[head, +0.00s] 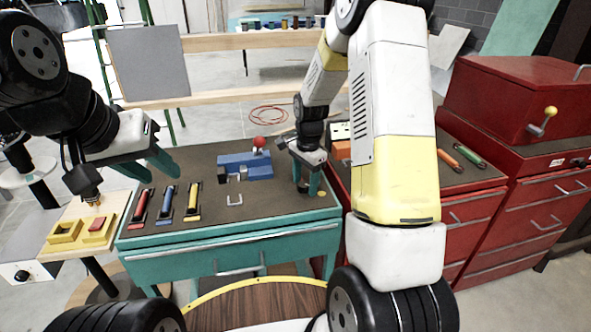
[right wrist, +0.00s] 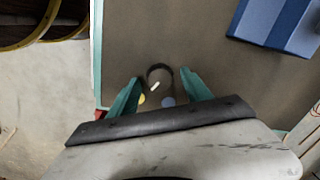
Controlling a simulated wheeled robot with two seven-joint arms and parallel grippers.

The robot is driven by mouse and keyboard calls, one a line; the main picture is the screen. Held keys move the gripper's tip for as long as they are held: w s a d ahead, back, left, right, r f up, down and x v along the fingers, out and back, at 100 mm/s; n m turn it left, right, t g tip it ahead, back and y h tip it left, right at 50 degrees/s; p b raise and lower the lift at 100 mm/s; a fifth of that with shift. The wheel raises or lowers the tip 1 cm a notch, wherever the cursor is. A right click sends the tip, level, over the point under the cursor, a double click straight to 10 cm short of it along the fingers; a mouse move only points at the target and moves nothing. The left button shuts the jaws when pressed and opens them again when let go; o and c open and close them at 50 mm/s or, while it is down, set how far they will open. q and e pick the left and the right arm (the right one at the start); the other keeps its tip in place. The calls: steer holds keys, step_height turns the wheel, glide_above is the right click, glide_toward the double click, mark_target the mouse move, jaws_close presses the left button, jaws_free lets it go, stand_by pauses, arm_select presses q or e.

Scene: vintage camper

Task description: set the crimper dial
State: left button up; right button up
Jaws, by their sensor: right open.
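The dial is a round dark knob (right wrist: 160,73) with a short white pointer mark. In the right wrist view it lies between my right gripper's fingertips, with the mark slanting toward the upper right. A yellow dot (right wrist: 141,99) and a grey-blue dot (right wrist: 168,101) lie on the bench below it. My right gripper (head: 307,184) is open around the dial, its teal fingers (right wrist: 159,82) apart on either side; I cannot tell whether they touch it. The blue crimper block (head: 246,164) with a red ball stands further back. My left gripper (head: 164,166) is open and empty above the bench's left.
Red, blue and yellow handled tools (head: 167,203) lie on the left of the teal bench (head: 265,205). A small grey U-shaped piece (head: 235,200) lies in the middle. Red cabinets (head: 510,120) stand at right.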

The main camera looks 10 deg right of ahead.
jaws_close()
steer(key=n, duration=0.5)
steer(key=shift+w+n, duration=0.15)
steer(key=shift+n, duration=0.25)
steer(key=n, duration=0.6)
steer(key=shift+g, duration=0.3)
steer(key=n, duration=0.6)
steer(key=shift+w+a+r+n, duration=0.1)
steer(key=shift+n, duration=0.2)
steer(key=n, duration=0.5)
steer(key=shift+a+n+g, duration=0.1)
steer(key=shift+n+g, duration=0.2)
